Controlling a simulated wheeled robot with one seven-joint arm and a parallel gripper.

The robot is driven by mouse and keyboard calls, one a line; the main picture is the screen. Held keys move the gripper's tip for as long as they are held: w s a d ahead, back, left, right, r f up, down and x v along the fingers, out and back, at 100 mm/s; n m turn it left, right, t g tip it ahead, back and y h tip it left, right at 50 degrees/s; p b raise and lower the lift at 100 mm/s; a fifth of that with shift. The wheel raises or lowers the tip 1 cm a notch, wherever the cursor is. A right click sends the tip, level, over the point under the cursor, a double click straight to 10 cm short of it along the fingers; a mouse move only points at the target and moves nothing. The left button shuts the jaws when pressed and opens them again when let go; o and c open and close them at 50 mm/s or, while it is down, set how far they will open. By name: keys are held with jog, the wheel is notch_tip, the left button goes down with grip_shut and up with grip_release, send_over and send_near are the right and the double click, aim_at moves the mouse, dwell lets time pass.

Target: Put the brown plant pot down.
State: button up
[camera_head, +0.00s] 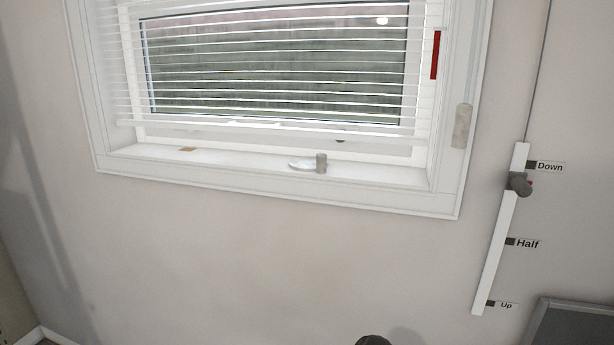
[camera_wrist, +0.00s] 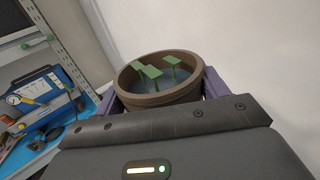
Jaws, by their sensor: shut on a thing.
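The brown plant pot (camera_wrist: 158,100) is round, with several flat green leaf shapes inside on a dark grey-blue fill. In the wrist view it sits between the two purple fingers of my gripper (camera_wrist: 162,92), one on each side. My gripper is shut on the pot. The pot's lower part and base are hidden behind my gripper's dark body. I cannot tell whether anything supports the pot from below. The pot does not show in the head view.
The wrist view shows a rack with a metal upright (camera_wrist: 58,50) and a blue shelf (camera_wrist: 58,138) at left, holding a blue case (camera_wrist: 42,98) and tools. A pale wall is right. The head view shows a window sill (camera_head: 240,164) and a marked slider rail (camera_head: 496,250).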

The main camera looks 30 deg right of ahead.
notch_tip(320, 180, up, 10)
jog(key=p, duration=0.9)
jog(key=shift+f, duration=0.2)
